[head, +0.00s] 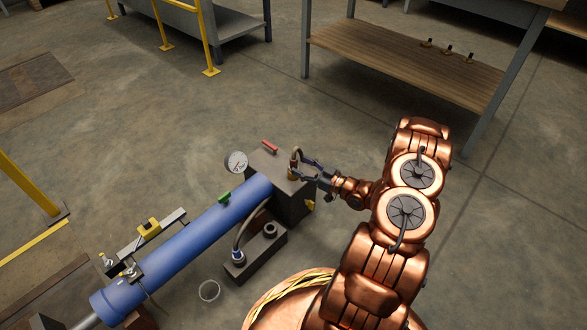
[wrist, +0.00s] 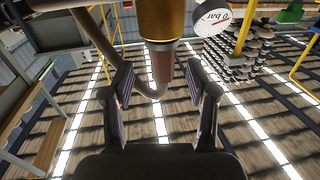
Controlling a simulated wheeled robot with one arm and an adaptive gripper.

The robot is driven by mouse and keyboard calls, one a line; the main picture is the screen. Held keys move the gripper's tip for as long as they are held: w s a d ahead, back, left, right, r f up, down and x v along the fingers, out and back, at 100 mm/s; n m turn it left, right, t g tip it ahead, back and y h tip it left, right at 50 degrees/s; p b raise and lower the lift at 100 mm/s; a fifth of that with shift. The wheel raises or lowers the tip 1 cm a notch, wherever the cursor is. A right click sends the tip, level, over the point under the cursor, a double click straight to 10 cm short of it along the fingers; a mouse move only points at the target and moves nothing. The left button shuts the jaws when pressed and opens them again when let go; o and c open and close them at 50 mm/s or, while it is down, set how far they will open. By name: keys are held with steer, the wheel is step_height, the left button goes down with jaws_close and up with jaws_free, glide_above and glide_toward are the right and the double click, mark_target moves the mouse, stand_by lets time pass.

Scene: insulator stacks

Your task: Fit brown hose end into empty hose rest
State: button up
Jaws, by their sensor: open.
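A brown hose end with a brass-coloured collar (head: 296,160) stands at the top of the dark block. In the wrist view the brass collar (wrist: 162,22) and a narrower brown part (wrist: 162,65) show between my fingers, with a gap to each side. My gripper (head: 308,172) is open around it; its two pads also show in the wrist view (wrist: 162,92). The hose rest (head: 262,254) is a small dark block on the floor. Its right socket (head: 270,229) looks empty. A grey hose with a pale end (head: 238,255) sits in its left socket.
The dark block (head: 285,200) joins a long blue cylinder (head: 190,240). A pressure gauge (head: 236,162), a red handle (head: 270,147) and a green handle (head: 224,197) are close by. A clear ring (head: 209,291) lies on the floor. Open floor lies behind the block.

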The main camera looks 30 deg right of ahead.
mark_target(294, 163)
steer(key=shift+b+x, duration=0.65)
steer(key=shift+x, duration=1.2)
steer(key=shift+a, duration=0.15)
jaws_close()
